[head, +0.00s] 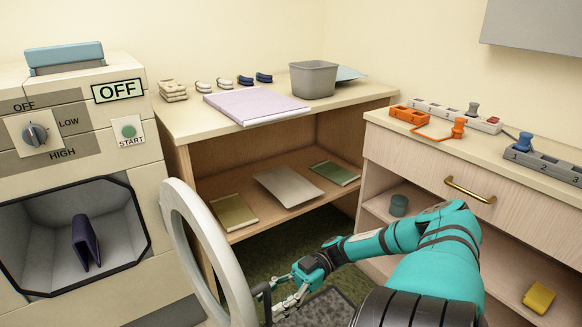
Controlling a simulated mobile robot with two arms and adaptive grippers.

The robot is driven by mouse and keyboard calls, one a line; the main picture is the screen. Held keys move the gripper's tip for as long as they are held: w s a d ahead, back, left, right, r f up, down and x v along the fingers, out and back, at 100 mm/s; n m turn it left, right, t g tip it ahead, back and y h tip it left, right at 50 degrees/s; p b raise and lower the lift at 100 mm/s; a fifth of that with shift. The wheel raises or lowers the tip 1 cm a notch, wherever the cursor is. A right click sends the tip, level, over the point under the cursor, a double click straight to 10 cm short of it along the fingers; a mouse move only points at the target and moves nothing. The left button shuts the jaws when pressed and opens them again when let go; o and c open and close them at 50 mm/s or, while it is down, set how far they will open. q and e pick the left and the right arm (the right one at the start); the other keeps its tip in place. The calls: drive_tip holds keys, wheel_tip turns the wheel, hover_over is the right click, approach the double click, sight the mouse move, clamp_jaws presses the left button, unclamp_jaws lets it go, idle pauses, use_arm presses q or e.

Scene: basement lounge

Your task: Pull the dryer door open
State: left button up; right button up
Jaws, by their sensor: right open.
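The dryer (80,155) stands at the left, with a dial, a green START button and an OFF display. Its door (178,215), a pale round ring seen nearly edge-on, stands swung out to the right of the opening. The grey drum cavity (50,215) is exposed, and a dark blue folded item (85,242) is inside. My right gripper (278,303) is open at the outer right side of the door, low in the picture. A dark part beside the ring lies close to the fingers; whether they touch it is unclear. My left gripper is out of view.
A wooden shelf unit (180,120) behind the door carries a lilac folder (253,105) and a grey bin (313,80). A drawer cabinet (405,150) with orange and grey blocks on top stands at the right, near my right arm. Green carpet shows between them.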

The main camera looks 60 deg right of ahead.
drive_tip(key=v, duration=0.9)
drive_tip(key=shift+d, duration=0.25)
